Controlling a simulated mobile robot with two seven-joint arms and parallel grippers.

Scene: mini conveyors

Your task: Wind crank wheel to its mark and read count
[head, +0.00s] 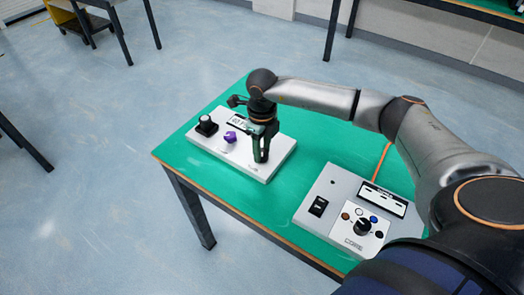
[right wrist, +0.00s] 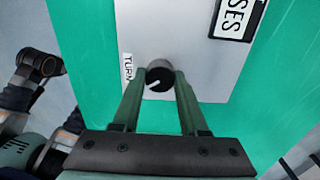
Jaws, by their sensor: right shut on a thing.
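A light grey box (head: 194,140) lies on the green table. My right gripper (head: 261,158) points down over its right end. In the right wrist view my right gripper (right wrist: 160,78) is shut on a dark round knob (right wrist: 157,83), one finger on each side. A white pointer line on the knob slants to the lower left, and a label starting "TURN" (right wrist: 128,68) is beside it. No crank handle shows. My left gripper is not in view.
The box also bears a purple knob (head: 230,137) and a black knob (head: 206,122) at its left. A second grey box (head: 322,182) with a switch, a dial and a dark panel stands at the right. Green table (head: 215,185) is clear in front of the first box.

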